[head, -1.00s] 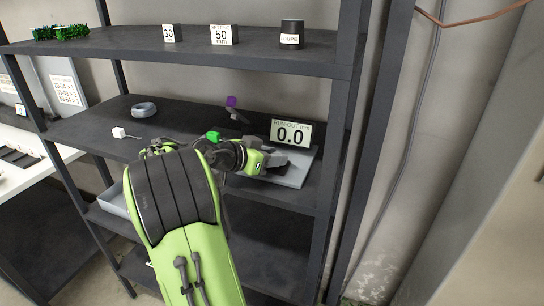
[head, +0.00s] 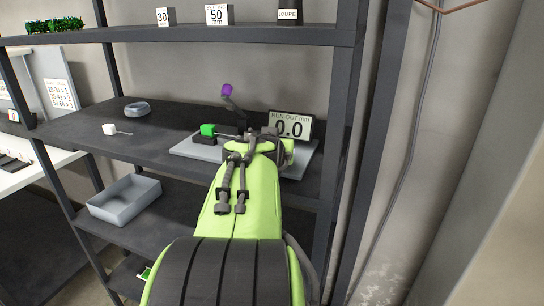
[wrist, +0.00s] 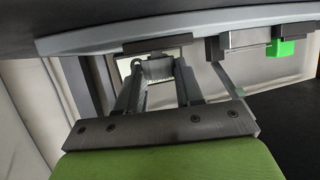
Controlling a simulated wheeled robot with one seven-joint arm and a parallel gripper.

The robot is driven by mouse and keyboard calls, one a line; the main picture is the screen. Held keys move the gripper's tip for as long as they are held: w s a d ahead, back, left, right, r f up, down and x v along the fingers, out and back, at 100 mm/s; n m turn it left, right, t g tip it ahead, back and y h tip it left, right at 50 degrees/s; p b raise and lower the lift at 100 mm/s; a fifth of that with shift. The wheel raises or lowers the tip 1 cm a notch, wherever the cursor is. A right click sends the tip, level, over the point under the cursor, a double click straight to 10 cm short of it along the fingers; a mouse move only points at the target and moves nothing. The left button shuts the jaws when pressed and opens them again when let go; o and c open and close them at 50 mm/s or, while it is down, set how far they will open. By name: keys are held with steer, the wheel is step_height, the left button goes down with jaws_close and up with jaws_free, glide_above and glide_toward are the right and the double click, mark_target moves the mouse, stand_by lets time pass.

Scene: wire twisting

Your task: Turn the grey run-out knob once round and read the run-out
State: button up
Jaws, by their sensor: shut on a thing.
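The run-out display (head: 291,126) reads 0.0 and stands at the back right of a grey base plate (head: 203,152) on the middle shelf. My green arm covers the right part of the plate in the head view and hides my fingertips there. In the wrist view my gripper (wrist: 157,75) is closed on a grey piece (wrist: 157,68), which looks like the run-out knob. Part of the display (wrist: 130,68) shows behind the fingers, and the plate's edge (wrist: 100,38) runs across the top. A green block (head: 208,130) and a purple-tipped lever (head: 227,90) are left of my gripper.
An empty grey tray (head: 124,199) is on the shelf below. The upper shelf (head: 120,34) overhangs, and a dark upright (head: 343,130) stands close on the right.

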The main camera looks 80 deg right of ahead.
steer(key=shift+s+d+n+t+y+b, duration=0.15)
steer(key=shift+n+t+y+b, duration=0.15)
steer(key=shift+n+t, duration=0.7)
steer(key=shift+s+a+n+t+y+b, duration=0.15)
steer(key=shift+n+t+y, duration=0.25)
steer(key=shift+n+t, duration=0.6)
steer(key=shift+d+t, duration=0.1)
steer(key=shift+t, duration=0.2)
steer(key=o, duration=1)
steer(key=shift+o, duration=0.2)
steer(key=shift+w, duration=0.1)
